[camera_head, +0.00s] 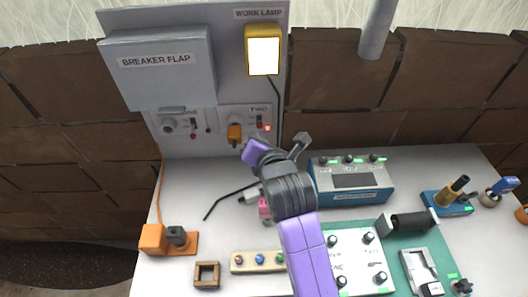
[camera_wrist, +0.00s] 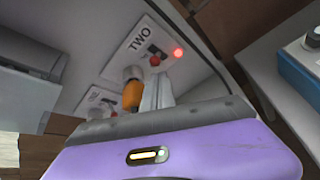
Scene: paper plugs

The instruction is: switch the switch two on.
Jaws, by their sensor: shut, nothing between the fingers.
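The panel plate marked TWO (camera_head: 246,117) is on the lower right of the grey board, and it also fills the middle of the wrist view (camera_wrist: 166,38). Its small dark switch (camera_head: 259,120) sits under the label; its lever position is too small to tell. A red light (camera_wrist: 178,52) glows beside the switch. An orange plug (camera_head: 234,133) sits in the socket of this plate, and it shows in the wrist view (camera_wrist: 132,94). My gripper (camera_wrist: 157,90) is shut and empty, just below the switch and right of the plug. In the head view my purple hand hides the fingertips.
The work lamp (camera_head: 263,50) above is bright white. The breaker flap (camera_head: 157,70) juts out at upper left, over a second switch plate (camera_head: 180,124). A blue box (camera_head: 350,180) stands right of my arm.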

